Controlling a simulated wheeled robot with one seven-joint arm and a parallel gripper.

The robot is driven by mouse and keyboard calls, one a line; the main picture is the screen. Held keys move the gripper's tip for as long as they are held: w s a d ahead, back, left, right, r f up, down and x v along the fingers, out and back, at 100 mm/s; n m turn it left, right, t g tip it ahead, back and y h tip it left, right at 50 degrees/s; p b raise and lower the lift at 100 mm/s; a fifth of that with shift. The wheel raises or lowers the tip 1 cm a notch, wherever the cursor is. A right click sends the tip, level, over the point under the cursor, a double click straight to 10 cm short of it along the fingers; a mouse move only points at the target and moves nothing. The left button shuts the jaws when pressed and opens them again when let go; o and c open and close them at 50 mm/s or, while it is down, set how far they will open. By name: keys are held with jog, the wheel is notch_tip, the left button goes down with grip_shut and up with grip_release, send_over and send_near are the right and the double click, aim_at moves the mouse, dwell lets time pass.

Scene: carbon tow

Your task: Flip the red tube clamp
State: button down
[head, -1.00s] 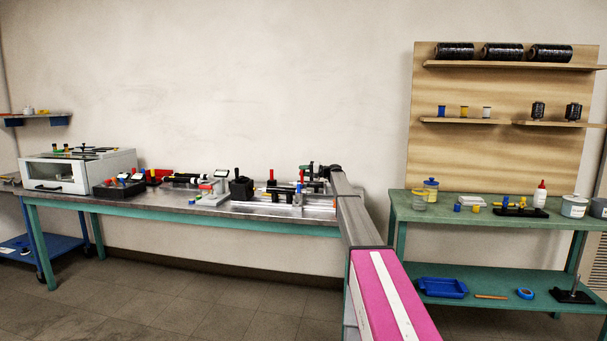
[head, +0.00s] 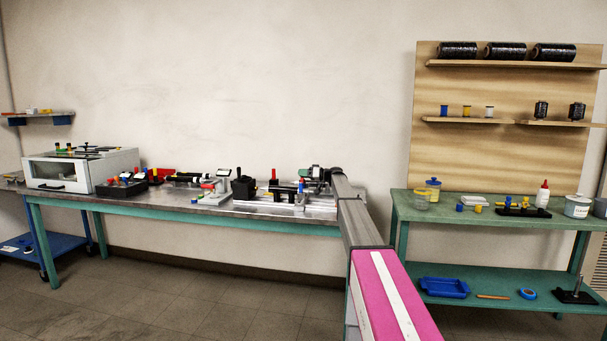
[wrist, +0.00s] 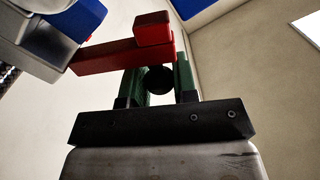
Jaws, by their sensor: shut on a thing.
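In the wrist view, my gripper (wrist: 159,78) has green fingers closed around part of the red tube clamp (wrist: 110,58). The clamp shows as a long red bar with a raised red block at its right end, lying across the fingertips. A dark round part shows between the fingers; I cannot tell what it belongs to. A grey body with a blue block (wrist: 78,18) is close to the bar's left end. In the head view, my gripper is at the right end of the bench, too small to make out its fingers. A small red part (head: 301,181) shows there above a blue one.
The long bench (head: 150,203) also carries a white oven-like box (head: 57,172), a black bin of coloured parts (head: 121,186) and a black block (head: 243,188). A green table (head: 400,208) with jars and a wooden shelf board (head: 470,150) stand right. The floor in front is clear.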

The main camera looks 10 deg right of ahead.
jog(key=shift+s+a+f+n, duration=0.1)
jog(key=shift+s+f+n, duration=0.25)
jog(key=shift+n, duration=0.5)
jog(key=shift+s+a+f+n, duration=0.1)
jog(key=shift+s+f+n, duration=0.25)
jog(key=shift+n, duration=0.5)
jog(key=c, duration=0.9)
grip_release()
jog(key=shift+c, duration=0.2)
jog(key=v, duration=0.7)
jog(key=shift+d, duration=0.2)
jog(key=shift+o, duration=0.2)
jog(key=shift+s+r, duration=0.1)
